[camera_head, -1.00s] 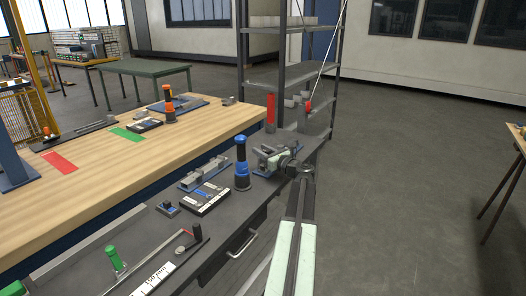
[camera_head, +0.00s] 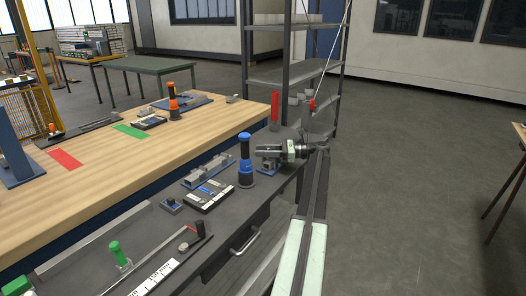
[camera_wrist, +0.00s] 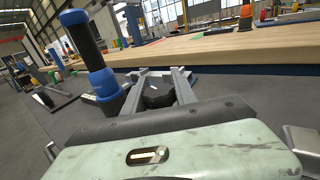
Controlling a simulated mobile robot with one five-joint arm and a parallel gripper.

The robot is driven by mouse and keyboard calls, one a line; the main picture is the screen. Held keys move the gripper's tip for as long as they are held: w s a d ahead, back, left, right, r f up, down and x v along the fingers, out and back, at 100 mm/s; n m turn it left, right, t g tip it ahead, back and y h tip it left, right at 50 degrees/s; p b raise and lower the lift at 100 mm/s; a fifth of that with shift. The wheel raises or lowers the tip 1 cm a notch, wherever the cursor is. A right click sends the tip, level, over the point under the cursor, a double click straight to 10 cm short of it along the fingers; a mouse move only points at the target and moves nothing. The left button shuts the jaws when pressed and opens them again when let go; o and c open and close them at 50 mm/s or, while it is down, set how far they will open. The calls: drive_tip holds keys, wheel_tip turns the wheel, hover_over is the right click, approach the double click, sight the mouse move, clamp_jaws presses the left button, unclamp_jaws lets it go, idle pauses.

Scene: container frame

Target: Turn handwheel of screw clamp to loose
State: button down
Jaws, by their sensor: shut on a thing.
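My gripper (camera_head: 266,151) reaches in from the right over the dark bench, its jaws pointing left in the head view. In the wrist view its two grey fingers (camera_wrist: 157,90) are shut on a black knob-like part (camera_wrist: 158,97), which looks like the handwheel of the screw clamp. The fingers and my wrist hide much of it. A grey and blue piece (camera_head: 268,167) shows just below my gripper in the head view; I cannot tell whether it is the clamp body. How far the handwheel is turned does not show.
A blue and black upright piece (camera_head: 245,165) stands close by the jaws; it also shows in the wrist view (camera_wrist: 101,75). Grey blocks on a blue base (camera_head: 208,171) and a black-and-white box (camera_head: 208,196) lie farther left. A shelf rack (camera_head: 290,73) stands behind.

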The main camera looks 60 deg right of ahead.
drive_tip(key=shift+a+n+g+y, duration=0.1)
drive_tip(key=shift+n+g+y, duration=0.3)
drive_tip(key=shift+n+y, duration=0.15)
drive_tip(key=shift+s+a+y, duration=0.1)
drive_tip(key=shift+y, duration=0.25)
drive_tip(key=c, duration=1)
unclamp_jaws()
